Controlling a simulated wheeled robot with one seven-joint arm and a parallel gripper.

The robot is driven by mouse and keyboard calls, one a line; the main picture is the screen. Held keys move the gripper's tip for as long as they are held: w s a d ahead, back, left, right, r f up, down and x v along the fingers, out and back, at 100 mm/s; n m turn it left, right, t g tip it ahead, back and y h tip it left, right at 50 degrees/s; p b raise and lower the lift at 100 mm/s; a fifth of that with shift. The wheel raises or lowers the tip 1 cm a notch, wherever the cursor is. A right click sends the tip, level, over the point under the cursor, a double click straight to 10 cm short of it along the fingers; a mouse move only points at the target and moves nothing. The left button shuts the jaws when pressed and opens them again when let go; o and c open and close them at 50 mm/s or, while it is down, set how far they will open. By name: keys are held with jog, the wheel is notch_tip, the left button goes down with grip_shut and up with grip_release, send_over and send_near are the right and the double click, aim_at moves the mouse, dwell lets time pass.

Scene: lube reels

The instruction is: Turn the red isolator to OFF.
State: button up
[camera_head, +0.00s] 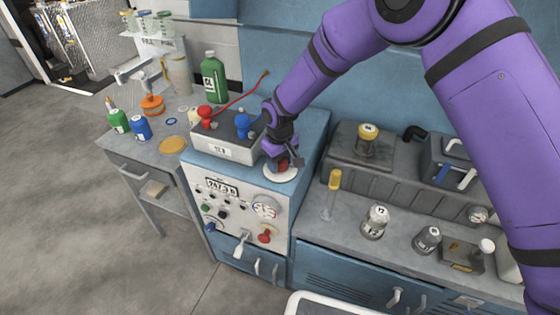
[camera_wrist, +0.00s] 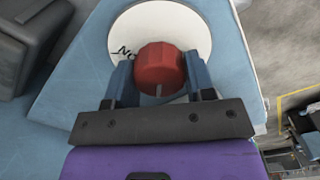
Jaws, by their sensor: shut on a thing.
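The red isolator (camera_wrist: 160,68) is a red faceted knob on a round white plate (camera_wrist: 118,35) in the wrist view. The plate shows the letters "ON" to the left of the knob. A light pointer line shows on the knob's near side, toward my gripper; no OFF mark is visible. My gripper (camera_wrist: 160,80) has one finger on each side of the knob and is shut on it. In the head view my gripper (camera_head: 282,160) is over the white plate (camera_head: 281,175) on top of the blue cabinet, and largely hides the knob.
A battery box (camera_head: 225,150) with red and blue terminals stands just left of my gripper. A green bottle (camera_head: 214,78) stands behind it. The cabinet front (camera_head: 235,210) carries gauges and knobs. Jars, including one (camera_head: 375,222), stand on the right bench.

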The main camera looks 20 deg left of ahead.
dwell(0.3)
jog(key=o, duration=0.9)
notch_tip(320, 180, up, 11)
jog(key=shift+f, duration=0.1)
